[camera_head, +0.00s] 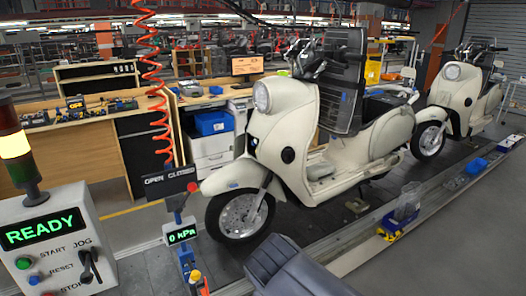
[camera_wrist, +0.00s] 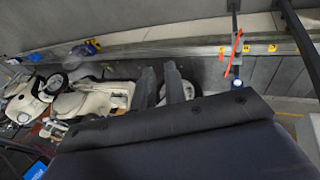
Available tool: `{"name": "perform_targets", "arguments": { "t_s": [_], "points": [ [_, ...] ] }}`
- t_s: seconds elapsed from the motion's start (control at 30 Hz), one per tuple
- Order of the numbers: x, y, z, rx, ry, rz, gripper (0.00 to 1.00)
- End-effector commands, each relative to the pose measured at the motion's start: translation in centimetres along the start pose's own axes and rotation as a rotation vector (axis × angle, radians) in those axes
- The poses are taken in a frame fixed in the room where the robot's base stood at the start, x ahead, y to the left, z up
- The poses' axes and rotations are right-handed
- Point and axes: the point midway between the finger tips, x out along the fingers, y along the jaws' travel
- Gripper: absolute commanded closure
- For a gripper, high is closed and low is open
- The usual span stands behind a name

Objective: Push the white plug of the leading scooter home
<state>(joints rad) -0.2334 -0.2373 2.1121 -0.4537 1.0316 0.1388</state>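The leading scooter (camera_head: 276,140) is cream, with a round headlight and a dark front wheel; it stands upright on the slat conveyor (camera_head: 160,268). In the wrist view its pale body (camera_wrist: 117,95) lies left of my fingers and its front wheel is partly behind them. I cannot make out the white plug in either view; it is too small or hidden. My gripper (camera_wrist: 161,82) shows two dark fingers with a gap between them, and nothing is seen held. In the head view my dark arm is low in the middle, in front of the scooter.
A second cream scooter (camera_head: 462,95) stands behind on the line. A control box (camera_head: 55,245) reading READY and a post with a 0 kPa display (camera_head: 182,235) stand at the left. A red coiled hose (camera_head: 156,90) hangs there.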

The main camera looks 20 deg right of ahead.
Motion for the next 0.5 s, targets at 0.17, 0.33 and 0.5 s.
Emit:
{"name": "perform_targets", "arguments": {
  "t_s": [0.17, 0.33, 0.5],
  "points": [
    [4.1, -2.0, -6.0, -0.236, -0.008, 0.241, 1.0],
    [5.6, -5.8, -13.2, -0.412, 0.07, 0.501, 1.0],
    [5.5, -12.8, -19.7, -0.539, 0.229, 0.75, 1.0]
  ]
}}
